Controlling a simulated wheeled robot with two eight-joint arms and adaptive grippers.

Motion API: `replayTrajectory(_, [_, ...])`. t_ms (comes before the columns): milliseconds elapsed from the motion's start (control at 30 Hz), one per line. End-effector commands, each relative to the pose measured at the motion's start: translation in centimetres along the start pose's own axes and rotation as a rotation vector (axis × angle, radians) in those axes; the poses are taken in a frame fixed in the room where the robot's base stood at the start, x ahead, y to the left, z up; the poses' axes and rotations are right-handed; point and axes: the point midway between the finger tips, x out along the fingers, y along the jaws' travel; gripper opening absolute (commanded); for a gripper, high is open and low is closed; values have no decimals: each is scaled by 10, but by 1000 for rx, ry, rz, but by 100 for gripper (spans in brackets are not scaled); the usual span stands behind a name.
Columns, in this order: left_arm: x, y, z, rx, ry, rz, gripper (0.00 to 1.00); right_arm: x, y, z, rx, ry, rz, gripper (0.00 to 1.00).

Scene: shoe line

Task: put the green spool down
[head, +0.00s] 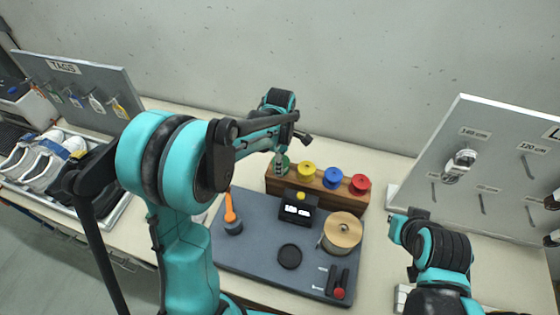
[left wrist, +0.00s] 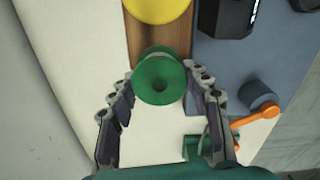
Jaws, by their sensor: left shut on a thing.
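The green spool (head: 283,161) is at the left end of the wooden spool rack (head: 312,190). In the left wrist view the green spool (left wrist: 158,78) sits between the fingertips of my left gripper (left wrist: 160,83), which is shut on it. It overlaps the end of the brown rack (left wrist: 158,28) there; I cannot tell whether it touches the rack. In the head view my left gripper (head: 281,165) comes down at that end, partly covering the spool. My right gripper (head: 408,225) is at the right, away from the rack; its fingers are not clear.
Yellow (head: 306,170), blue (head: 332,178) and red (head: 360,184) spools stand along the rack. In front lies a grey-blue mat (head: 255,255) with a large tan spool (head: 342,232), a black device (head: 298,208) and an orange-handled tool (head: 230,210). Pegboards stand on both sides.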

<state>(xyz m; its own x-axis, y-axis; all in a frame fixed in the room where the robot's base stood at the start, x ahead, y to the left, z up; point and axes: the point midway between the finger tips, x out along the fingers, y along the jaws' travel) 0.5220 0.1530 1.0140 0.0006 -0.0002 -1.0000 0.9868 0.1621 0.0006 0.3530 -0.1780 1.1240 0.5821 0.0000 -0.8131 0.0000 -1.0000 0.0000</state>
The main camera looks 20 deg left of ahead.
Motion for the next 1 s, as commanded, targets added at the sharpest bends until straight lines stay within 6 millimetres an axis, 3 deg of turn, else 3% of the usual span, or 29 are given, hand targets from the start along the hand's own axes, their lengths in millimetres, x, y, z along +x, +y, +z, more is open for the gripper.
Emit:
replayTrajectory(33, [3, 0, 0, 0, 0, 0, 15, 2, 0, 2, 0, 0, 0, 0])
replayTrajectory(67, [2, 0, 0, 0, 0, 0, 56, 2, 0, 1, 0, 0, 0, 0])
replayTrajectory(100, [2, 0, 0, 0, 0, 0, 66, 1, 0, 1, 0, 0, 0, 0])
replayTrajectory(133, [2, 0, 0, 0, 0, 0, 69, 1, 0, 1, 0, 0, 0, 0])
replayTrajectory(433, [0, 0, 0, 0, 0, 0, 69, 0, 0, 0, 0, 0, 0, 0])
replayTrajectory(567, [-11, 0, 0, 0, 0, 0, 69, -4, 0, -3, 0, 0, 0, 0])
replayTrajectory(1000, [-102, 0, 0, 0, 0, 0, 69, -20, 0, -14, 0, 0, 0, 0])
